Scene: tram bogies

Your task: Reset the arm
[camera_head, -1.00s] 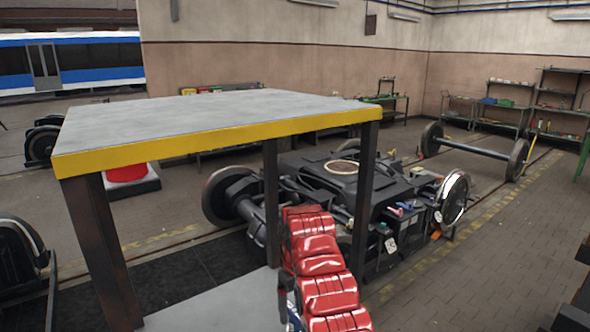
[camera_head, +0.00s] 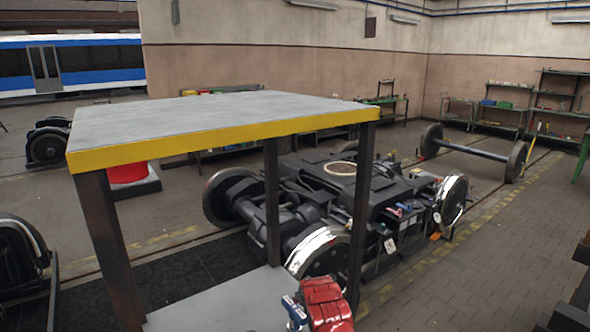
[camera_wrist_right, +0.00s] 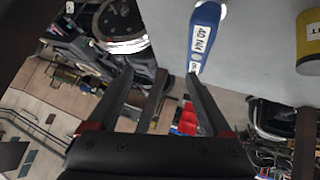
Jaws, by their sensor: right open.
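My right gripper (camera_wrist_right: 160,76) is open in the right wrist view, with nothing between its two dark fingers. A blue tool (camera_wrist_right: 205,35) with a white "40 NM" label shows just beyond the tip of the right-hand finger, against a grey surface. I cannot tell if finger and tool touch. In the head view my red arm (camera_head: 325,303) is at the bottom edge, near the table's lower shelf. A small blue part beside it is too small to identify. My right fingers are not visible in the head view. My left gripper is in neither current view.
A tall table with a yellow edge (camera_head: 230,138) and dark legs stands close by, with a grey lower shelf (camera_head: 225,303). A bogie (camera_head: 345,190) is behind it. A yellow can (camera_wrist_right: 309,45) shows in the wrist view.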

